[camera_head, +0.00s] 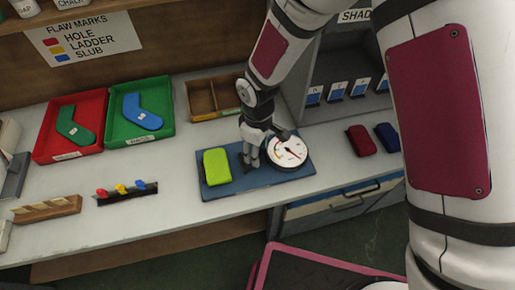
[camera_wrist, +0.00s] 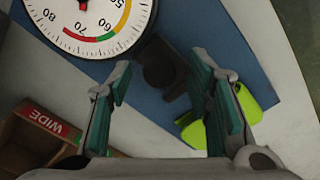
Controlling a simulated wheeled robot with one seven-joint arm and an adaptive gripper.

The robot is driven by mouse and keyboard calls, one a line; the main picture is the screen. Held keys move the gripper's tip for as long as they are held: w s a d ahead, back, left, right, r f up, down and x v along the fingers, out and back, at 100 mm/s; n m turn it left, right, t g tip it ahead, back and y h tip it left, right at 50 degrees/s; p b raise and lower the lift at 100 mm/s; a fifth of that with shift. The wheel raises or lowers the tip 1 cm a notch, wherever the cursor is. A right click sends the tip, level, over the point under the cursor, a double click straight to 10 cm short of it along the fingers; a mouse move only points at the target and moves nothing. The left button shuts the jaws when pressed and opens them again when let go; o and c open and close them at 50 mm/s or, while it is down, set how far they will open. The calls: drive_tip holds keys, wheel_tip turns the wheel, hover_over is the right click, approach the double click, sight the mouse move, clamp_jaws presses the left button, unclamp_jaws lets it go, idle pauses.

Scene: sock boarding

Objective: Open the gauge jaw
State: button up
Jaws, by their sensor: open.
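The gauge, with a round white dial (camera_head: 288,153) and red needle, sits on a blue board (camera_head: 262,183) on the bench. Its dial also shows at the top left of the wrist view (camera_wrist: 88,18). A dark rounded part (camera_wrist: 158,62) beside the dial, possibly the gauge jaw, shows between my fingertips in the wrist view. I cannot tell whether that part is open or shut. My gripper (camera_head: 250,156) points down just left of the dial; its teal-padded fingers (camera_wrist: 160,78) are apart with nothing clamped. Contact with the dark part is not clear.
A lime block (camera_head: 217,167) lies on the board left of my gripper. Red (camera_head: 92,135) and green (camera_head: 159,125) trays hold sock shapes. A wooden box (camera_head: 203,98) stands behind; red (camera_head: 361,141) and blue (camera_head: 388,138) blocks lie at right.

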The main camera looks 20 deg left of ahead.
drive_tip(key=shift+r, duration=0.1)
wheel_tip(320, 180, up, 12)
idle(0.5)
idle(0.4)
drive_tip(key=d+r+m+t, duration=0.2)
drive_tip(key=d+r+m, duration=0.5)
drive_tip(key=d+r, duration=0.9)
drive_tip(key=s+d+r+m+t, duration=0.1)
drive_tip(key=s+d+r+m, duration=0.2)
drive_tip(key=s+d, duration=0.3)
drive_tip(key=s+d+r+m+t, duration=0.2)
drive_tip(key=s+d+r+m, duration=0.2)
drive_tip(key=s+d, duration=0.3)
drive_tip(key=shift+d+m, duration=0.7)
drive_tip(key=shift+d, duration=0.5)
